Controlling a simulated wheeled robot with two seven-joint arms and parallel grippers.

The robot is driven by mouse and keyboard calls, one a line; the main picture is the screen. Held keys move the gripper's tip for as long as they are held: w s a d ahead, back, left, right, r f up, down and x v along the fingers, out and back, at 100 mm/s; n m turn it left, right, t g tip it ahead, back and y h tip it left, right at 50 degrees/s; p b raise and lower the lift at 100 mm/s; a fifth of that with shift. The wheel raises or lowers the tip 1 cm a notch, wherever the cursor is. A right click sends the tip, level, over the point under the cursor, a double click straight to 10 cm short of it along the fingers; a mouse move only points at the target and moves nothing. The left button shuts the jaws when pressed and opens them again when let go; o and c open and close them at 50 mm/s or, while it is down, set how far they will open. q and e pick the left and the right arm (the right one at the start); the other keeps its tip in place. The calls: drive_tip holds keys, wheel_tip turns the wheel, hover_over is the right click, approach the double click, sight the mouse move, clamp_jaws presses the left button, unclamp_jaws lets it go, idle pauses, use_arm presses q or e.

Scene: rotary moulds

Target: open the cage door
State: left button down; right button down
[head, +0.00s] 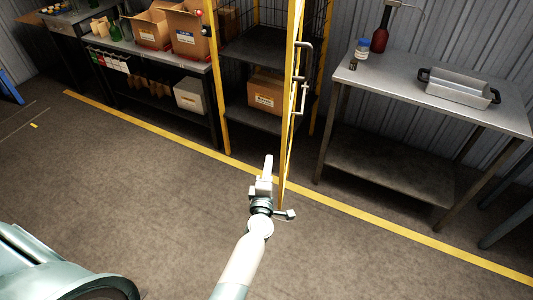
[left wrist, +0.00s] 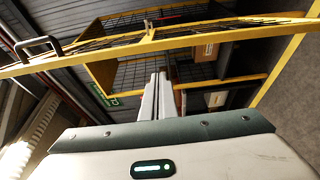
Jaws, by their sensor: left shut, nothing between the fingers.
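The cage door (head: 287,150) has a yellow frame and shows nearly edge-on in the head view. It stands swung out from the cage (head: 222,100), with its lower end over the floor line. A grey handle (head: 306,62) is on its right face. In the left wrist view the door's yellow bar (left wrist: 130,50) crosses the top, with a dark handle (left wrist: 38,46) at the left. My left gripper (head: 267,168) is shut and empty, just left of the door's lower part; I cannot tell whether it touches. Its fingers show in the wrist view (left wrist: 158,92). My right gripper is not in view.
The cage shelves hold a cardboard box (head: 266,92). A metal table (head: 400,85) with a tray (head: 458,90) and bottles stands at right. A bench with boxes (head: 150,28) stands at left. The floor (head: 130,170) in front is clear.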

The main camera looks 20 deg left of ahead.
use_arm(q)
drive_tip(key=shift+s+d, duration=0.55)
drive_tip(key=shift+s, duration=0.25)
drive_tip(key=s+d+f+m+g+h, duration=0.2)
drive_tip(key=s+f+m, duration=0.3)
drive_tip(key=f, duration=0.6)
drive_tip(key=s+d+f+m+g+h+b, duration=0.1)
drive_tip(key=s+d+f+m+g+h, duration=0.2)
drive_tip(key=s+f, duration=0.6)
drive_tip(key=s+d+f+m+g+h, duration=0.15)
drive_tip(key=s+f+m, duration=0.3)
drive_tip(key=f, duration=0.85)
drive_tip(key=s+a+f+m+g, duration=0.2)
drive_tip(key=s+f+m+g, duration=0.35)
drive_tip(key=s+f, duration=0.95)
drive_tip(key=s+a+f+m+g, duration=0.2)
drive_tip(key=s+a, duration=0.1)
drive_tip(key=s, duration=0.9)
drive_tip(key=s+a+f+m+g+y+b, duration=0.1)
drive_tip(key=s+a+f+m+g, duration=0.1)
drive_tip(key=s, duration=1)
drive_tip(key=shift+a+f+m, duration=0.45)
drive_tip(key=shift+a+m, duration=0.3)
drive_tip(key=shift+m, duration=0.05)
drive_tip(key=shift+s+d+y, duration=0.1)
drive_tip(key=shift+y, duration=0.15)
